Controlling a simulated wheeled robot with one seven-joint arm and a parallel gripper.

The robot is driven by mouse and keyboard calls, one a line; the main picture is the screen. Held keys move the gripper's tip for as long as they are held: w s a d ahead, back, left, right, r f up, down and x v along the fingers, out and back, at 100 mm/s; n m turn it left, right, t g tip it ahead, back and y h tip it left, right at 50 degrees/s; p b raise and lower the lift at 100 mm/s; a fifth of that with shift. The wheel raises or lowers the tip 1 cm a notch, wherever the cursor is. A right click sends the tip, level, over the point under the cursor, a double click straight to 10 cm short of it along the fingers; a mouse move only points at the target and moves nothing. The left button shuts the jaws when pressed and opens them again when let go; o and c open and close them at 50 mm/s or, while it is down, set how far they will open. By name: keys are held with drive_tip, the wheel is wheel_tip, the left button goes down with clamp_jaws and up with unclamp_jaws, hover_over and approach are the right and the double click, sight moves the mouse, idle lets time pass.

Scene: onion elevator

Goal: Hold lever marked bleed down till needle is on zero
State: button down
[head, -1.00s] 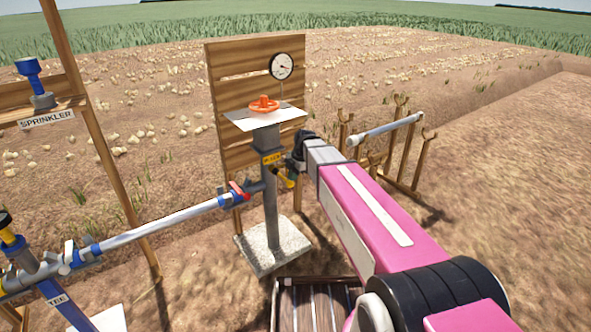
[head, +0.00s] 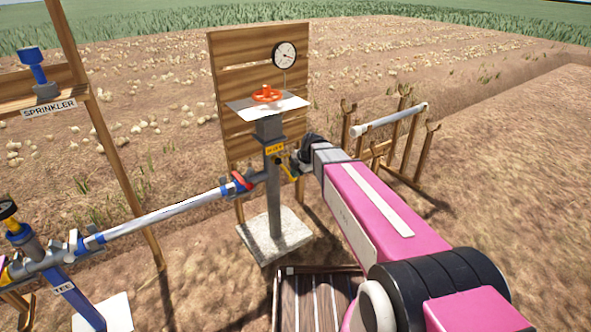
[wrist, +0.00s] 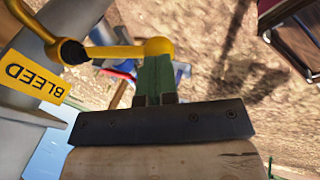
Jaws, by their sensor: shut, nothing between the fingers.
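The yellow bleed lever (wrist: 110,52) has a ball end (wrist: 158,46) and sits beside a yellow BLEED label (wrist: 35,83) on the grey post. My gripper (wrist: 154,66) is shut and empty. Its green fingertips are right at the lever's ball end and overlap it in the wrist view; I cannot tell if they press on it. In the head view my gripper (head: 296,162) is at the post's right side, partly hiding the lever. The round white gauge (head: 285,55) is on the wooden board; its dark needle points right, but the scale is too small to read.
An orange handwheel (head: 266,94) and white plate top the post (head: 275,205). A silver pipe (head: 165,215) with a red-handled coupling joins it from the left. A wooden rack (head: 405,150) holding a pipe stands behind my arm. Open soil lies to the right.

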drive_tip(key=shift+t+y, duration=0.3)
drive_tip(key=shift+w+f, duration=0.1)
drive_tip(key=shift+f, duration=2.3)
drive_tip(key=shift+w+a+f, duration=0.15)
drive_tip(key=shift+a+f, duration=0.05)
drive_tip(key=shift+r, duration=0.1)
idle(0.4)
